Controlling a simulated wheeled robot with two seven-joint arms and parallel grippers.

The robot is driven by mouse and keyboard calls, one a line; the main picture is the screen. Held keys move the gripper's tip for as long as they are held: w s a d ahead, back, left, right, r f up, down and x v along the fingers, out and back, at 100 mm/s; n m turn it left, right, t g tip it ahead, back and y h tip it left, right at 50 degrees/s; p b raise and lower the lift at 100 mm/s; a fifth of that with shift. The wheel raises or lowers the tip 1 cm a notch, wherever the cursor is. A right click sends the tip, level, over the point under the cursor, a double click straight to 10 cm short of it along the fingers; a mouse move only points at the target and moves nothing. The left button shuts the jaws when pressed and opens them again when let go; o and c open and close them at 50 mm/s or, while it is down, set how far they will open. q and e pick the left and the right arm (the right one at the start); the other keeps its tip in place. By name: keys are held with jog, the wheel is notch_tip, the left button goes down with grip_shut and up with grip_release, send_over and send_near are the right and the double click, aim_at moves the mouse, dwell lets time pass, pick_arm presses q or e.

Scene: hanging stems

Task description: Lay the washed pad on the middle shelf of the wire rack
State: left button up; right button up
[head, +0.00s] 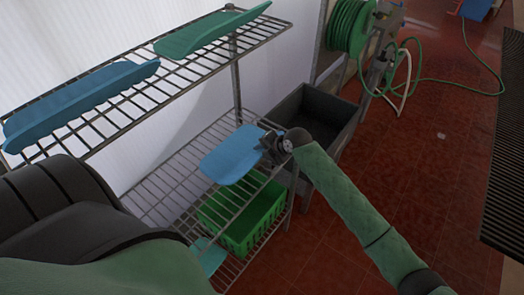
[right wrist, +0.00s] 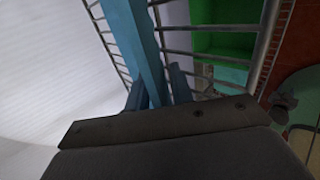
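The wire rack (head: 238,90) stands at the left in the head view. Its middle shelf (head: 165,190) is bare wire where I can see it. A light blue pad (head: 232,155) shows over the front right part of that shelf; I cannot tell whether it touches the wires. My right gripper (head: 268,148) is shut on the pad's right end. In the right wrist view the pad (right wrist: 140,50) runs edge-on from between the fingers (right wrist: 160,92). My left gripper is out of view; only my left arm shows, hiding the rack's near left part.
The top shelf holds blue pads (head: 75,100) and a green pad (head: 210,33). A green crate (head: 262,222) and a teal piece (head: 208,257) are low in the rack. A dark sink basin (head: 335,110) stands behind my right gripper. A green hose reel (head: 350,28) is beyond.

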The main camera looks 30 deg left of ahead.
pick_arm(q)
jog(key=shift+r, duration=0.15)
pick_arm(e)
jog(key=shift+o, duration=0.2)
jog(key=shift+r, duration=0.15)
